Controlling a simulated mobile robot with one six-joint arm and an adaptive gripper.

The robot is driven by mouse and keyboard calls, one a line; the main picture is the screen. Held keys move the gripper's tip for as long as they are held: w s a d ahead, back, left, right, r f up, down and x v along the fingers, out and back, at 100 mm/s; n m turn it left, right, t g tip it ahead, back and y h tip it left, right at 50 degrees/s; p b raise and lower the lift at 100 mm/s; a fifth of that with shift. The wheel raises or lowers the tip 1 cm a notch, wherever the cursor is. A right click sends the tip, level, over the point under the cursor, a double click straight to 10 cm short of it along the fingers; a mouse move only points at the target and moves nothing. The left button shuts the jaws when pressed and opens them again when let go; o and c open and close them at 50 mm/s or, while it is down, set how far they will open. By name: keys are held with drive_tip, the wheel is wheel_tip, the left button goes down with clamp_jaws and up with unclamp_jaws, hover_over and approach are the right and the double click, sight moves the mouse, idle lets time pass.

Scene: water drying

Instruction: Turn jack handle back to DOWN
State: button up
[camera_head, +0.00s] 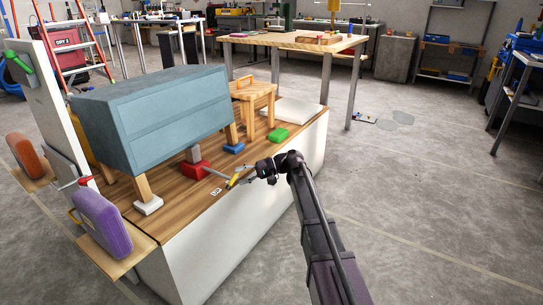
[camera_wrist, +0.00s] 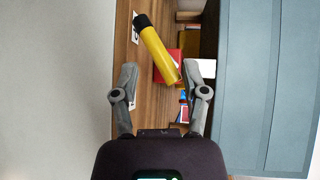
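The jack handle (camera_wrist: 157,55) is a yellow bar with a black end, slanting across the wrist view. In the head view it shows as a small yellow piece (camera_head: 235,180) near the wooden top's front edge. The red jack (camera_head: 195,169) sits under the blue-grey cabinet (camera_head: 155,117); red also shows behind the handle in the wrist view (camera_wrist: 163,72). My gripper (camera_wrist: 164,72) is open, its two grey fingers on either side of the handle's lower end with gaps visible. Whether either finger touches it cannot be told.
The cabinet (camera_wrist: 263,85) stands close on the right in the wrist view. A small white label (camera_head: 216,191) lies on the wooden top (camera_head: 178,213).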

drive_tip(key=p+v, duration=0.2)
drive_tip(key=v, duration=0.8)
drive_tip(key=s+r+h+p, duration=0.5)
drive_tip(key=s+r+p, duration=0.4)
drive_tip(key=p, duration=0.9)
drive_tip(key=shift+s+a+r+m+t, duration=0.25)
drive_tip(key=shift+s+r+m+t, duration=0.15)
drive_tip(key=shift+r, duration=0.35)
drive_tip(key=s+d+f+h, duration=0.2)
drive_tip(key=s+d+h, duration=0.1)
drive_tip(key=s, duration=0.3)
drive_tip(key=s+d+f+h, duration=0.3)
drive_tip(key=s+h, duration=0.1)
drive_tip(key=s, duration=0.2)
drive_tip(key=s+d+f+t+h, duration=0.1)
drive_tip(key=s+d+f+h, duration=0.1)
drive_tip(key=s, duration=0.4)
drive_tip(key=shift+d+f+h, duration=0.15)
drive_tip(key=shift+d+h, duration=0.55)
drive_tip(key=shift+d, duration=0.3)
